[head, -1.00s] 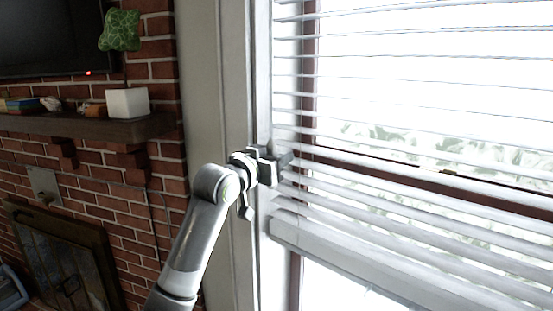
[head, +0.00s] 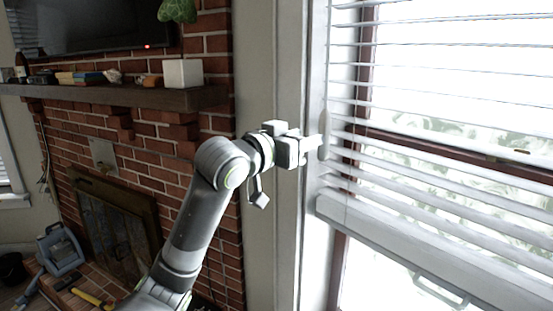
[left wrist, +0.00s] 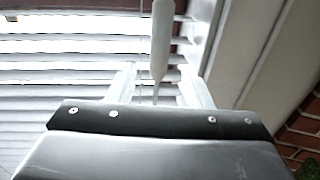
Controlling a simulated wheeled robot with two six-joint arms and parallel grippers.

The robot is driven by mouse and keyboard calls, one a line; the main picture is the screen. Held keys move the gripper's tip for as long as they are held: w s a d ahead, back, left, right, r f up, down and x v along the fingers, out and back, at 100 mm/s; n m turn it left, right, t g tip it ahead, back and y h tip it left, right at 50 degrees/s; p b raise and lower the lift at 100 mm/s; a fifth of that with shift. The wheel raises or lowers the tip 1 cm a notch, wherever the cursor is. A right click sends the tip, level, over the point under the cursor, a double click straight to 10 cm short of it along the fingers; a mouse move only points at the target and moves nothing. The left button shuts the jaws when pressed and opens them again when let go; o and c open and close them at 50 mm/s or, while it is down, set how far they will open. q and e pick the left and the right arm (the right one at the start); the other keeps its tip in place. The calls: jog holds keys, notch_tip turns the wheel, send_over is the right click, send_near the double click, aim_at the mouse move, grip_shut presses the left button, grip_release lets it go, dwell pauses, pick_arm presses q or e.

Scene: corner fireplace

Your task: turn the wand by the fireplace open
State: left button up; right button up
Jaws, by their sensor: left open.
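The wand (head: 324,135) is a thin, pale rod hanging upright at the left edge of the white blinds (head: 425,225). Its thicker lower end shows in the left wrist view (left wrist: 161,40). My left gripper (head: 314,145) is at the wand's lower part, beside the window frame. In the left wrist view, the gripper's two pale fingers (left wrist: 161,82) are apart, with the wand's end in line with the gap between them. I cannot tell whether a finger touches it. The blind slats are tilted with gaps between them. My right gripper is not in view.
The window frame (head: 288,60) runs close beside my left gripper. Left of it are the brick fireplace wall (head: 214,130) and a dark mantel (head: 150,97) bearing a white cube (head: 183,73) and small objects. A thin cord hangs near the wand.

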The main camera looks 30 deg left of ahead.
pick_arm(q)
jog(key=b+v, duration=0.2)
jog(key=v, duration=0.5)
jog(key=shift+s, duration=0.25)
